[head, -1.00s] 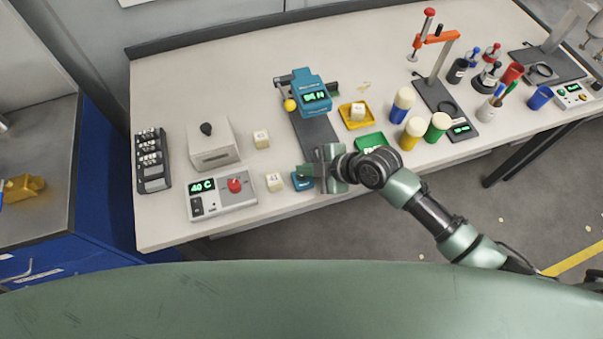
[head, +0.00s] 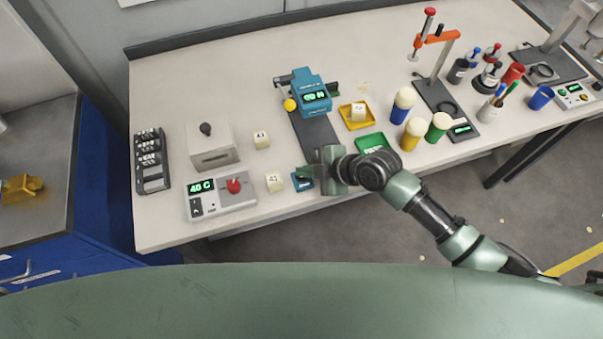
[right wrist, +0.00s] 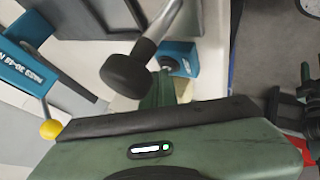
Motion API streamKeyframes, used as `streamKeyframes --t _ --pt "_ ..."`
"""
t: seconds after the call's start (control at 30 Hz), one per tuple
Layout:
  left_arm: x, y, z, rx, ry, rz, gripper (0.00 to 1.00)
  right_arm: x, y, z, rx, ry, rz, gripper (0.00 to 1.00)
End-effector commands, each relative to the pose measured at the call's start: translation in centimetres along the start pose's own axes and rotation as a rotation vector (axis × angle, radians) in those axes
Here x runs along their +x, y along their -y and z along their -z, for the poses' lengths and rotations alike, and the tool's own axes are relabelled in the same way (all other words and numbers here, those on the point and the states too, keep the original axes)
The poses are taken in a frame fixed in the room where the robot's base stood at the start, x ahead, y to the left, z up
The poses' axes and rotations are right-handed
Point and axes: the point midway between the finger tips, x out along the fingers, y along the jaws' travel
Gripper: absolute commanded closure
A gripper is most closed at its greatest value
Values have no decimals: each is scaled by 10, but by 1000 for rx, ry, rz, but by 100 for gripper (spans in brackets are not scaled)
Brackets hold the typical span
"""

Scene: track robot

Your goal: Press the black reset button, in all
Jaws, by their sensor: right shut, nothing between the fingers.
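A small teal box (head: 302,181) stands near the table's front edge, beside a white cube. Its dark top is partly hidden by my right gripper (head: 309,172), whose closed fingers hang right over it. In the right wrist view the blue box (right wrist: 184,56) has a round dark button (right wrist: 167,63) on its face. The closed green fingertips (right wrist: 162,88) are right beside that button; I cannot tell whether they touch it. The teal machine (head: 312,93) with a green display stands behind, and its yellow ball (head: 290,104) is at its left. My left gripper is not in view.
A grey control box (head: 222,196) with a red knob and a "40 C" display is left of the teal box. A green tray (head: 371,143), a yellow tray (head: 352,124) and several bottles (head: 412,133) are to the right.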

Motion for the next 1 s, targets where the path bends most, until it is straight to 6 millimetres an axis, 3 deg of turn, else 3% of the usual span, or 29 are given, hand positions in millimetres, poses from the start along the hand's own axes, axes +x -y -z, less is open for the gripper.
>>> streamKeyframes --t 1.0 --pt "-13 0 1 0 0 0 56 -11 -7 7 0 1 1 100"
